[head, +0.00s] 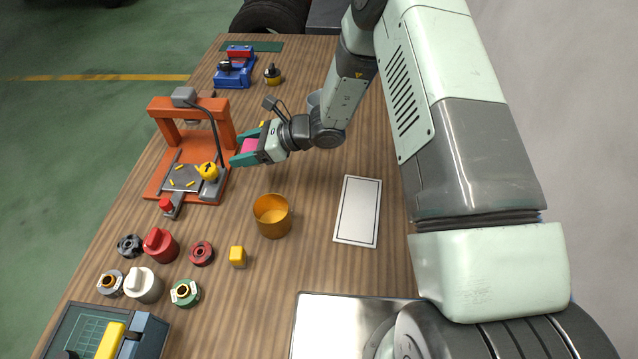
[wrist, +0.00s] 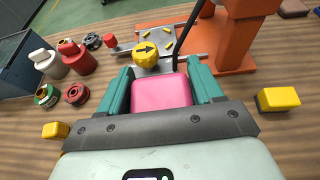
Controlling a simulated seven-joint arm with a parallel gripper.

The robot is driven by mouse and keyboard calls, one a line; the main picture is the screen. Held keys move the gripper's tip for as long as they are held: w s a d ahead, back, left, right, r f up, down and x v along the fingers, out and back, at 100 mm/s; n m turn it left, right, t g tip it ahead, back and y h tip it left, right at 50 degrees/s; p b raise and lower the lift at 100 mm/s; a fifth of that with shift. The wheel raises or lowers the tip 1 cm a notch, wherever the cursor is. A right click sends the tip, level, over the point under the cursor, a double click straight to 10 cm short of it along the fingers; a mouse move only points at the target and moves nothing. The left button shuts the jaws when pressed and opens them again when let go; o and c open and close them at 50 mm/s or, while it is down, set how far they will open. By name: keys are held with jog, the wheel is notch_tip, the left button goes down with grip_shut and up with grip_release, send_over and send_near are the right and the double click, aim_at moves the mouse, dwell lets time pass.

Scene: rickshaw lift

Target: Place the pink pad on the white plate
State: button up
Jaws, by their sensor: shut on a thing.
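The pink pad (head: 250,146) is held between the teal fingers of my gripper (head: 244,154), above the table beside the orange frame. In the wrist view the pink pad (wrist: 161,92) sits between the two fingers (wrist: 161,84), close to the palm. My gripper is shut on it. The white plate (head: 358,212) is a flat rectangle with a thin dark border, lying bare on the table to the right of my gripper and nearer the camera.
An orange frame (head: 152,145) with a yellow arrow knob (head: 208,171) stands left of my gripper. An orange cup (head: 272,216) stands between it and the plate. A yellow block (head: 238,257) and several round parts lie at the front left. A metal tray (head: 310,325) is in front.

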jog(key=s+d+m+t+h, duration=0.2)
jog(key=d+m+t, duration=0.3)
jog(key=d, duration=0.6)
jog(key=s+d+m+t+h, duration=0.25)
jog(key=d+m+t, duration=0.2)
jog(key=d, duration=0.75)
send_over(342, 203)
jog(key=shift+y, duration=0.25)
notch_tip(342, 203, down, 4)
jog(key=shift+f, duration=2.6)
jog(key=shift+f, duration=0.15)
jog(key=o, duration=1.1)
jog(key=shift+c, duration=0.2)
